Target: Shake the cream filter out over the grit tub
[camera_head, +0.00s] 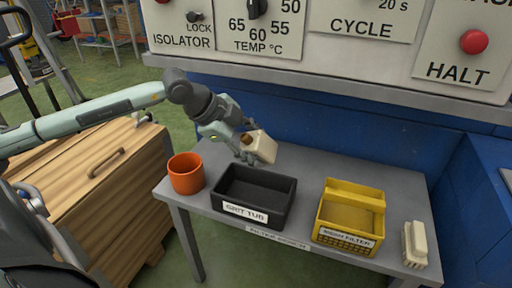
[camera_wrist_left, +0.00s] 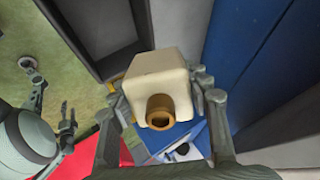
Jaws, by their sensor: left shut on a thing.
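My left gripper (camera_head: 248,150) is shut on the cream filter (camera_head: 265,147), a small blocky piece held tilted in the air. In the left wrist view the filter (camera_wrist_left: 158,76) sits between the fingers, with a brown round spout (camera_wrist_left: 160,110) facing the camera. The black grit tub (camera_head: 228,207) stands on the grey bench, its label on the front. The filter appears above the tub's back edge in the head view; its exact height is unclear. A pale grey jointed part with finger-like ends in the left wrist view may be my right gripper (camera_wrist_left: 66,125); its state is unclear.
An orange cup (camera_head: 186,174) stands left of the tub. A yellow labelled bin (camera_head: 325,215) stands to its right, and a cream block-like brush (camera_head: 415,244) at the right end. A control panel (camera_head: 340,60) overhangs the back. A wooden cabinet (camera_head: 85,190) is at left.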

